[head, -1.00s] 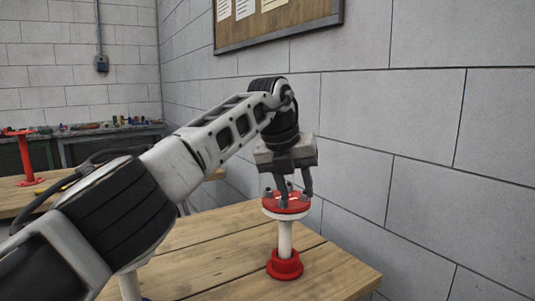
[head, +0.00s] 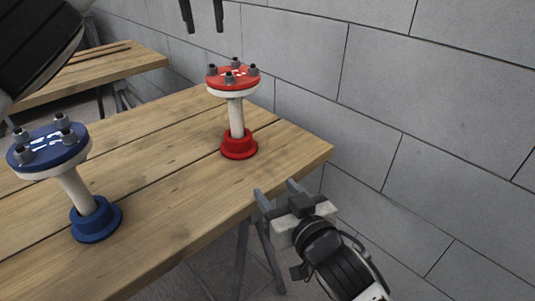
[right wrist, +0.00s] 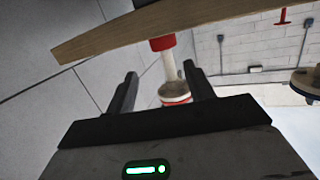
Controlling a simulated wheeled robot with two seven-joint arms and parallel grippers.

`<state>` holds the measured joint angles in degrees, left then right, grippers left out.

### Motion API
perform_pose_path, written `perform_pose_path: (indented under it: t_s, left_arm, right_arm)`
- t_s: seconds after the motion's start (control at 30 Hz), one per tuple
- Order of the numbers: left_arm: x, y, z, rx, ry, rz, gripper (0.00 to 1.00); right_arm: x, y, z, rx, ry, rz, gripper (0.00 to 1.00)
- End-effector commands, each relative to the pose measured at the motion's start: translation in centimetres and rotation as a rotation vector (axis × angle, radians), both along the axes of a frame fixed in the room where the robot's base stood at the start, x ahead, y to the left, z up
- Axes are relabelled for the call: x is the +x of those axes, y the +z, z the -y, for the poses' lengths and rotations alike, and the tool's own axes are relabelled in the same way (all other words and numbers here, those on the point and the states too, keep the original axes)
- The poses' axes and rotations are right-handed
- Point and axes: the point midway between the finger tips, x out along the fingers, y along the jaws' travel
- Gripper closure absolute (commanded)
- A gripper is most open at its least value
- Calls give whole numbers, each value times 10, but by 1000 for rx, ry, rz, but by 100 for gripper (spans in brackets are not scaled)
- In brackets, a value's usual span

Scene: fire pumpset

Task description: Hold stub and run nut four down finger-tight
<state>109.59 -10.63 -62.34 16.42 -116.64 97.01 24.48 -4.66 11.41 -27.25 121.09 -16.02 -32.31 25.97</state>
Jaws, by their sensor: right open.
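The red stub (head: 236,112) stands upright on the wooden table, with a white pipe, a red base and a red-topped flange carrying several grey nuts on bolts. It also shows upside down between the fingers in the right wrist view (right wrist: 173,68). My right gripper (head: 275,190) is open and empty, off the table's near right edge, below the stub in the picture. How far down each nut sits is too small to tell.
A blue stub (head: 72,190) with several nuts stands on the table (head: 165,190) at the left. The grey block wall (head: 420,90) is close on the right. Another wooden table (head: 110,62) is behind at left. Table boards between the stubs are clear.

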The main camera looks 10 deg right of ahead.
Motion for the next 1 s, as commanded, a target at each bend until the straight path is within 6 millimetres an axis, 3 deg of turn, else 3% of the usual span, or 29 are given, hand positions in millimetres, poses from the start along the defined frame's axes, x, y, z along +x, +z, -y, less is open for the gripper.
perform_pose_path:
  t_s: [0.1, 0.3, 0.57, 1.0]
  left_arm:
    - [0, 0, 0, 0, 0, 0, 64]
    - [0, 0, 0, -1, 0, 0, 64]
    - [0, 0, 0, -1, -1, 0, 64]
    - [0, 0, 0, -1, 0, 0, 64]
  right_arm:
    - [22, 35, -10, -5, 1, 88, 47]
    - [37, 61, -17, -4, -3, 151, 47]
    - [68, 64, -27, -4, -4, 157, 47]
    - [151, 63, -55, -5, -3, 154, 47]
